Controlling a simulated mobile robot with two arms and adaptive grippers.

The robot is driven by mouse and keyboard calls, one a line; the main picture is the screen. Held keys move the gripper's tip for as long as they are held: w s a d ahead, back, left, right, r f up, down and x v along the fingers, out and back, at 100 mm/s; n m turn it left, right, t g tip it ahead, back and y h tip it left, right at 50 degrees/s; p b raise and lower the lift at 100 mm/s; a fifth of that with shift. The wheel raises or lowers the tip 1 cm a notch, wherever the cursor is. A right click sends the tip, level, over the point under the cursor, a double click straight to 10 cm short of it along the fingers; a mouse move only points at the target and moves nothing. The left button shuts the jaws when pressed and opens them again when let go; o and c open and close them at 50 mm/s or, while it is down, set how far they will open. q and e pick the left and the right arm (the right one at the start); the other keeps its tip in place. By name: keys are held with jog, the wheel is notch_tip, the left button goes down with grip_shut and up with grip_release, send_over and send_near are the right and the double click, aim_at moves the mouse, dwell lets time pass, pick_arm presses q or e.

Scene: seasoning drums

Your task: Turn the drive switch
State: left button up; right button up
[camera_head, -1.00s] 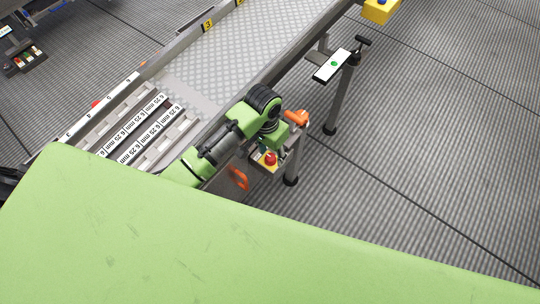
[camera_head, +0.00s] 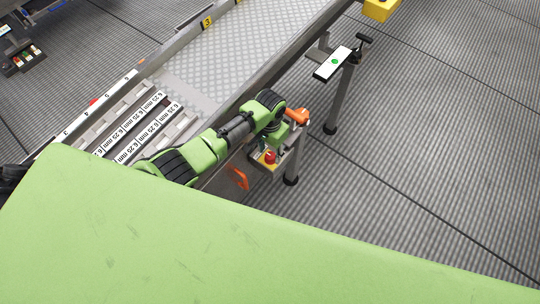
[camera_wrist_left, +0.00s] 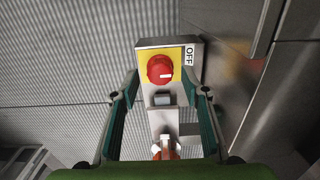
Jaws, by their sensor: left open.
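The drive switch is a red round knob (camera_wrist_left: 160,69) with a white mark, on a yellow plate (camera_wrist_left: 177,55) on a grey box. A label reading OFF (camera_wrist_left: 189,56) sits to the right of the knob. In the head view the red knob (camera_head: 270,157) shows beside the conveyor's side. My left gripper (camera_wrist_left: 165,80) is open, its teal fingers on either side of the box's lower part, with the knob framed between and ahead of the tips. It seems empty; contact cannot be told. In the head view my left gripper (camera_head: 262,144) is partly hidden beneath my wrist.
The metal conveyor (camera_head: 230,60) runs diagonally behind my arm, with labelled slats (camera_head: 140,125) at its lower end. An orange part (camera_head: 297,116) is close to my wrist. A white panel with a green dot (camera_head: 333,64) stands farther right.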

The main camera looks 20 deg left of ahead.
aim_at(270, 157)
pick_arm(q)
jog(key=shift+f, duration=1.35)
jog(key=c, duration=1.1)
